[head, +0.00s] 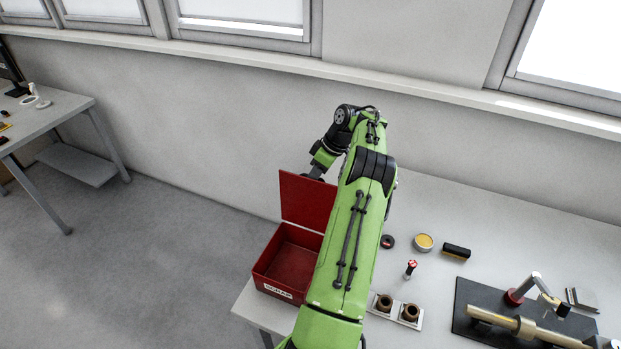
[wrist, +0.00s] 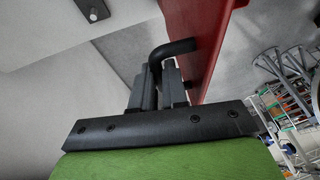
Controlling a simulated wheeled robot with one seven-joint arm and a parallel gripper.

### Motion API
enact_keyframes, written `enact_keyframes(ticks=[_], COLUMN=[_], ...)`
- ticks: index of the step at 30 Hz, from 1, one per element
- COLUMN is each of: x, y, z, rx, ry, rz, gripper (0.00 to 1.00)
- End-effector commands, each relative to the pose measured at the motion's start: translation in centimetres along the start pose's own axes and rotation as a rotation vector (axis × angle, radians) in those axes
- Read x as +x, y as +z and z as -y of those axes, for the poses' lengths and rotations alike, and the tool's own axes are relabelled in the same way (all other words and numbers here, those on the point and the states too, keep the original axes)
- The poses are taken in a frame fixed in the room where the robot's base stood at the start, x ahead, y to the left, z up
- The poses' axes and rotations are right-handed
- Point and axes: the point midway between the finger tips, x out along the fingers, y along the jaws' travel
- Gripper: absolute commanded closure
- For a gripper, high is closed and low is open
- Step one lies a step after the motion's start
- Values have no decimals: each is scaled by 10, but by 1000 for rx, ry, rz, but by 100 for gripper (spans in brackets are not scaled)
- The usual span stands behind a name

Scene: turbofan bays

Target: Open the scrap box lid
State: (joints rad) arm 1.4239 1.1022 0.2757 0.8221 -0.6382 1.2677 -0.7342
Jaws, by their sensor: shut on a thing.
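The red scrap box (head: 266,261) stands at the left end of the grey table, with a white "SCRAP" label on its front. Its red lid (head: 307,201) stands upright at the back edge, and the box's inside shows empty. My gripper is mostly hidden behind my green arm and the lid in the head view. In the wrist view my gripper (wrist: 158,88) is shut on the black bent lid handle (wrist: 176,49). The red lid (wrist: 196,40) rises beside the fingers there.
On the table right of my arm are a black ring (head: 388,241), a yellow-topped tin (head: 424,242), a black block (head: 456,251), a red-topped tool (head: 410,269) and a white tray with two brown cups (head: 397,311). A dark mat (head: 480,300) holds metal parts. The wall runs close behind.

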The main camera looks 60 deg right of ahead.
Motion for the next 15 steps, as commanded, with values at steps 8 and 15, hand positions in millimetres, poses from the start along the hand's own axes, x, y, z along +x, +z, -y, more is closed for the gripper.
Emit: enact_keyframes(ticks=[8,15], x=[14,14], y=[9,9], z=[-3,-3], rx=[11,10], ry=[-32,-32], rz=[17,17], gripper=[100,100])
